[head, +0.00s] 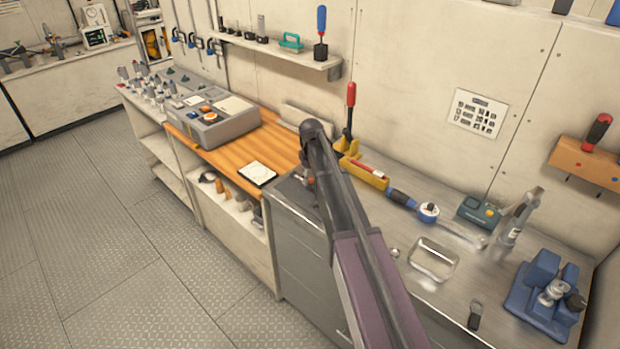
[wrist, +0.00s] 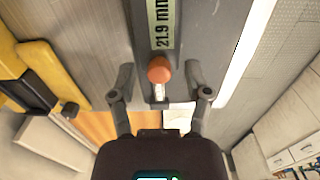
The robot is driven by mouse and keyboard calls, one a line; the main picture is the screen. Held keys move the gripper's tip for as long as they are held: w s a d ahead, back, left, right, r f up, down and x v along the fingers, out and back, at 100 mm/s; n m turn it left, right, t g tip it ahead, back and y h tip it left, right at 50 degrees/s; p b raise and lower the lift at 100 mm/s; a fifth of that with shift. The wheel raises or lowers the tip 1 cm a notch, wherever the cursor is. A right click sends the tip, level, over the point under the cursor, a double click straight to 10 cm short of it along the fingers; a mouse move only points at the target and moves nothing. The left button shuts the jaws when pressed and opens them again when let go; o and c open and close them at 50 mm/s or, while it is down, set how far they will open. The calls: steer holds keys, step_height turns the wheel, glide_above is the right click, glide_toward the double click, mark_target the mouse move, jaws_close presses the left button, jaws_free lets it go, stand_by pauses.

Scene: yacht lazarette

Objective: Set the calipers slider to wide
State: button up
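The grey calipers (wrist: 180,15) fill the top middle of the wrist view, with a greenish readout (wrist: 162,28) turned sideways that shows 21.9 mm. An orange round knob (wrist: 159,69) on a short pale stem is at the end nearest me. My gripper (wrist: 160,88) is open, with one dark finger on each side of the knob and a clear gap on both sides. The wide mark is not readable. In the head view my arm covers most of the calipers' area, and my gripper cannot be made out clearly.
A yellow stand (head: 346,146) and a yellow tool (head: 364,175) are close beside my arm. A metal tray (head: 433,259) and a blue vise (head: 545,295) are on the steel bench to the right. A white tablet (head: 257,173) lies on the wooden top.

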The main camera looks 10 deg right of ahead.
jaws_close()
steer(key=shift+w+a, duration=0.6)
steer(key=shift+w, duration=0.15)
steer(key=shift+o, duration=0.9)
jaws_free()
